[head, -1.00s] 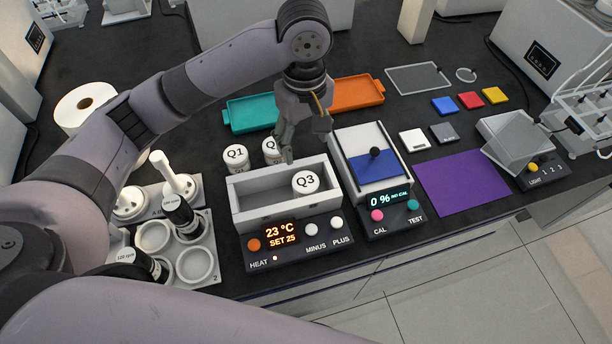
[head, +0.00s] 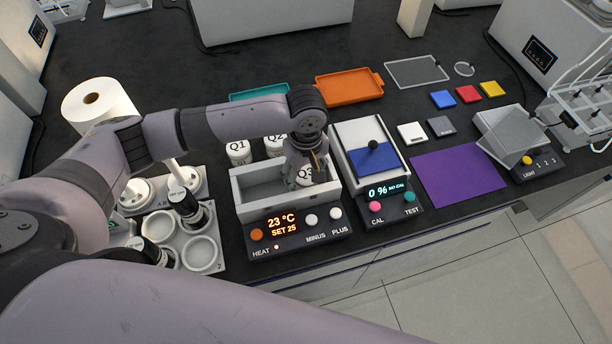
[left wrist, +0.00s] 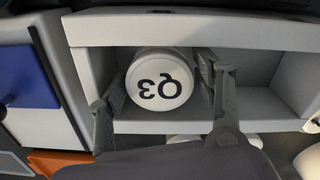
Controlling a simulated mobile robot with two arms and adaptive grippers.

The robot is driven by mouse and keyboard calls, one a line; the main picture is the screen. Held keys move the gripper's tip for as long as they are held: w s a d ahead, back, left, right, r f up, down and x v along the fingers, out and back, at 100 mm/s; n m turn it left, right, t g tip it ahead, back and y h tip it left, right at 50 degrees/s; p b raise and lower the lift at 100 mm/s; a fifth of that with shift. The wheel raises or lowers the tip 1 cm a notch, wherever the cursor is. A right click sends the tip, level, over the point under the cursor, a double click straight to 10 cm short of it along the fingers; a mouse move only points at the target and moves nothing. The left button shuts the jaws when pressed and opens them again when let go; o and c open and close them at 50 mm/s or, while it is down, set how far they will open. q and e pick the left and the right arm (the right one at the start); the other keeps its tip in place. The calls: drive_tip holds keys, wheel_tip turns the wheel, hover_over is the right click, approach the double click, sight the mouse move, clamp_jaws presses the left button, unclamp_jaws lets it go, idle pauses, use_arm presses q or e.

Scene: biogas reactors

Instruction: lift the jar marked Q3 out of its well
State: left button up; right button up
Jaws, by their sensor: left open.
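The jar marked Q3 (left wrist: 160,84) is a white round jar with black lettering on its lid. It stands in the right part of the pale grey rectangular well (head: 248,209) of the heater, whose display reads 23 °C, SET 25. In the head view the jar (head: 304,181) is partly hidden behind my left gripper (head: 305,172). That gripper is open and down over the jar. In the left wrist view its two fingers stand on either side of the lid, the right-hand one close beside it; I cannot tell whether it touches. My right gripper is not in view.
Jars Q1 (head: 238,152) and Q2 (head: 274,146) stand behind the well. Right of it is a white device with a blue panel (head: 370,160) and black knob. A rack with bottles (head: 203,250) stands left. The purple mat (head: 457,180) is bare.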

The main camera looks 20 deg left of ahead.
use_arm(q)
drive_tip(key=shift+f, duration=0.35)
drive_tip(key=c, duration=1)
drive_tip(key=shift+c, duration=0.2)
drive_tip(key=shift+r, duration=0.15)
